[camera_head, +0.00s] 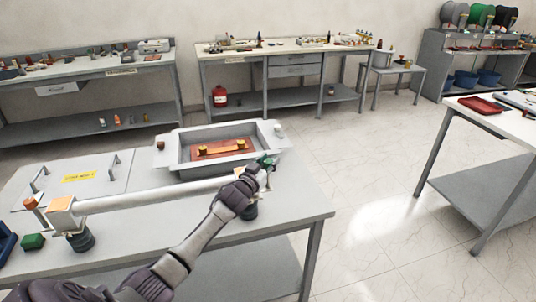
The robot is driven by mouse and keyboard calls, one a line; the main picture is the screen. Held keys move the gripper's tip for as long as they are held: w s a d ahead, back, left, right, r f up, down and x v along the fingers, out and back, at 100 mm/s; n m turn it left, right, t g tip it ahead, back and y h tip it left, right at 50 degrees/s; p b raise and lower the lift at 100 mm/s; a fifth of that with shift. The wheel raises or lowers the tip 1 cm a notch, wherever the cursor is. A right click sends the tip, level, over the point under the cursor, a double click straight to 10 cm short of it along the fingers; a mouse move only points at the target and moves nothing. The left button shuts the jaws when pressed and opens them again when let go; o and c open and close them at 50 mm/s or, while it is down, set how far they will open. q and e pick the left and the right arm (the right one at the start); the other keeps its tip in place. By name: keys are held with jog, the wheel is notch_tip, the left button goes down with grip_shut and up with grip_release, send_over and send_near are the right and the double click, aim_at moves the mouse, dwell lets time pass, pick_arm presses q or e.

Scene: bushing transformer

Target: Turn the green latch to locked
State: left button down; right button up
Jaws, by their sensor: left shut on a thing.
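The green latch (264,160) shows at the right end of a long pale bar (150,199), by the right front corner of the tray-like housing. My left gripper (265,169) reaches up from the lower middle and is shut on the green latch. Its fingers cover part of the latch, so the latch's exact angle is hard to tell. My right gripper is not in view.
The white housing (176,160) holds a copper-coloured plate (222,149) with two yellow knobs. A right-hand table (515,133) stands across open floor (370,215).

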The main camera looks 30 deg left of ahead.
pick_arm(q)
jog(key=shift+h, duration=0.3)
jog(key=c, duration=0.7)
grip_release()
jog(key=shift+c, duration=0.2)
jog(key=s, duration=1.2)
jog(key=shift+d, duration=0.45)
